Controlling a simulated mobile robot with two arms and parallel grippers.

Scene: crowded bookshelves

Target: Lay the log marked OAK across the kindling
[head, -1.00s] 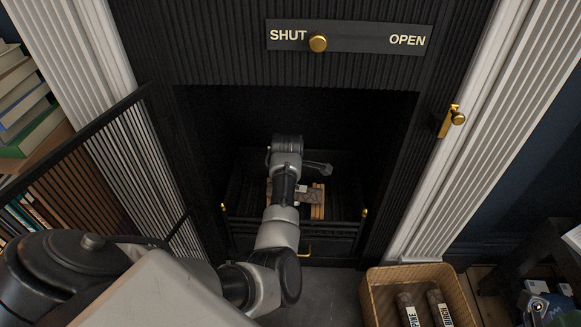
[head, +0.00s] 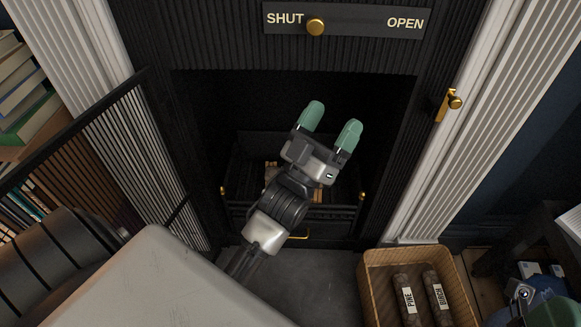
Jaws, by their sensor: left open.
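My left gripper (head: 332,122) is open and empty, its green fingers pointing up in front of the dark fireplace opening. Behind and below it is the black grate (head: 335,225). A little of the pale kindling (head: 318,197) shows there. A small piece with a pale patch (head: 271,172) shows left of my wrist; it may be the end of a log, but I cannot read a mark. My gripper and wrist hide most of the grate's contents. No OAK label is readable. A green shape (head: 555,313) at the lower right corner may be part of my right gripper.
A wicker basket (head: 377,300) at lower right holds logs marked PINE (head: 408,298) and BIRCH (head: 438,295). A slatted black screen (head: 125,150) stands at left. The slider knob (head: 315,27) is at SHUT. A brass fitting (head: 452,102) is on the right.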

